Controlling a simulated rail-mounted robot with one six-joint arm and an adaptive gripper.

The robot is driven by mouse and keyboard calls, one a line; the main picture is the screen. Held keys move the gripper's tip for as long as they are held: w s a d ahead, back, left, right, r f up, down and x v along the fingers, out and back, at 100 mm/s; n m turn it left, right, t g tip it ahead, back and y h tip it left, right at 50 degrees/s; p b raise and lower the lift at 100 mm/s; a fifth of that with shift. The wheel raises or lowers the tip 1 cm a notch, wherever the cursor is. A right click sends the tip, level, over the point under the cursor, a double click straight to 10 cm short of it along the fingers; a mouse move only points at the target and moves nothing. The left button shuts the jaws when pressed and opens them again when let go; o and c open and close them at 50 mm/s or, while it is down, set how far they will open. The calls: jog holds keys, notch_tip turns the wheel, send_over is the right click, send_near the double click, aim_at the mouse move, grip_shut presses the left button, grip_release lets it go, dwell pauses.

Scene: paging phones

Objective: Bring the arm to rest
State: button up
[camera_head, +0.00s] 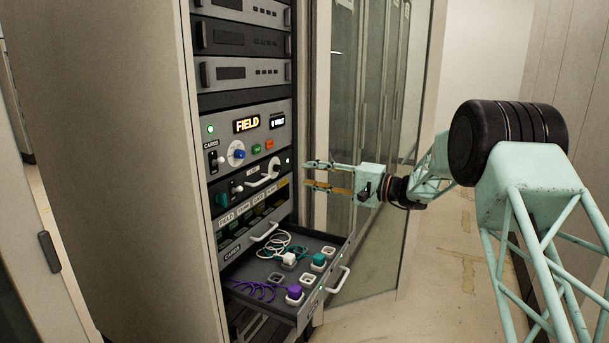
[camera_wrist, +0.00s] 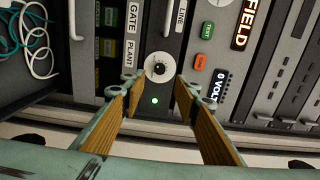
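My gripper (camera_head: 322,177) is in front of the rack, level with the panel that has a white curved handle (camera_head: 264,174). Its two fingers are apart, with nothing between them. In the wrist view my gripper (camera_wrist: 155,92) also shows its wood-toned fingers spread, pointing at the panel around a small round dial (camera_wrist: 158,68) and a green light. The fingertips look apart from the panel in the head view. My arm reaches in from the right.
Below, an open drawer (camera_head: 336,242) sticks out of the rack, holding white, teal and purple plugs with cords. A lit FIELD display (camera_head: 246,125) is on the panel above. A glass-fronted cabinet (camera_head: 365,130) stands behind my gripper. Floor (camera_head: 440,270) is clear at right.

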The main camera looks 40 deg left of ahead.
jog(key=shift+d, duration=0.3)
jog(key=shift+r, duration=0.1)
dwell(0.4)
jog(key=s+d+r+t+h, duration=0.1)
jog(key=s+d+r+h, duration=0.25)
jog(key=s+d, duration=0.6)
jog(key=s+d+r+t+h, duration=0.15)
jog(key=s+d+r, duration=0.25)
jog(key=d, duration=1.1)
jog(key=s+d+r+h, duration=0.35)
jog(key=s+d, duration=0.25)
jog(key=d, duration=0.6)
jog(key=s+d+f+m+t+h, duration=0.1)
jog(key=s+d+f+t+h, duration=0.1)
jog(key=s+d, duration=1.5)
jog(key=s+d+f+m+t+h, duration=0.1)
jog(key=s+d+f+h, duration=0.3)
jog(key=s+d, duration=1.3)
jog(key=d+t+h, duration=0.1)
jog(key=d+h, duration=0.2)
jog(key=d, duration=0.4)
jog(key=shift+d+f+t+p, duration=0.35)
jog(key=shift+d, duration=0.05)
